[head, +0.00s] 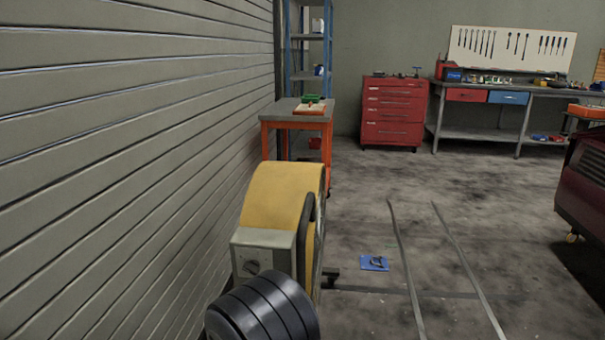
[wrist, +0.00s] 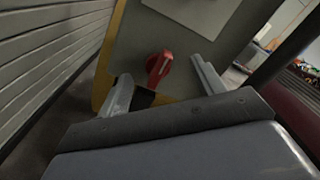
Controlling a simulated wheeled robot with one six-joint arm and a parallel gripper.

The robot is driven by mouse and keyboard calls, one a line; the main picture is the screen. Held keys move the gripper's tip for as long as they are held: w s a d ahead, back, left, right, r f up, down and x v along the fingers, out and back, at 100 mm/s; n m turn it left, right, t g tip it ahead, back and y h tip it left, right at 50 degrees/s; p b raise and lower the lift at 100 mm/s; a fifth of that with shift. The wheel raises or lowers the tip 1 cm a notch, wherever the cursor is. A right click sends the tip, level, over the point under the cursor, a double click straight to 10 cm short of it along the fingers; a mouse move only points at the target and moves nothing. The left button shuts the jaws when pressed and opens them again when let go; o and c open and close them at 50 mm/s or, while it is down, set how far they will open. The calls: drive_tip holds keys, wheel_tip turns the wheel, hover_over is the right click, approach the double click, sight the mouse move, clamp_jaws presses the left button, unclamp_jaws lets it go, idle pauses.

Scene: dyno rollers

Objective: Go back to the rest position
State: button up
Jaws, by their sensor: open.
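In the wrist view my gripper (wrist: 160,78) is open, with its two grey fingers apart. A red rotary knob (wrist: 158,64) on a grey panel (wrist: 195,52) shows between and beyond the fingertips. No finger is seen closed on the knob; the exact gap is hard to judge. In the head view a yellow-covered machine (head: 277,195) stands by the wall with a grey box (head: 264,243) on its near end. A small dark knob (head: 252,267) shows on that box. My gripper is not visible in the head view.
A ribbed shutter wall (head: 130,150) runs close along the left. An orange-legged table (head: 292,118), a red tool cabinet (head: 394,112) and a workbench (head: 480,133) stand farther back. A dark red vehicle (head: 588,180) is at right. The floor between is largely open, with a blue item (head: 374,263) on it.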

drive_tip(key=s+m+b, duration=0.1)
drive_tip(key=m+b, duration=0.1)
drive_tip(key=m, duration=0.1)
drive_tip(key=m+b, duration=0.2)
drive_tip(key=b, duration=0.1)
drive_tip(key=s+m+b, duration=0.1)
drive_tip(key=m+b, duration=0.2)
drive_tip(key=shift+s+a+f+m, duration=0.1)
drive_tip(key=shift+s+a+m, duration=0.05)
drive_tip(key=shift+s+m, duration=0.15)
idle(0.5)
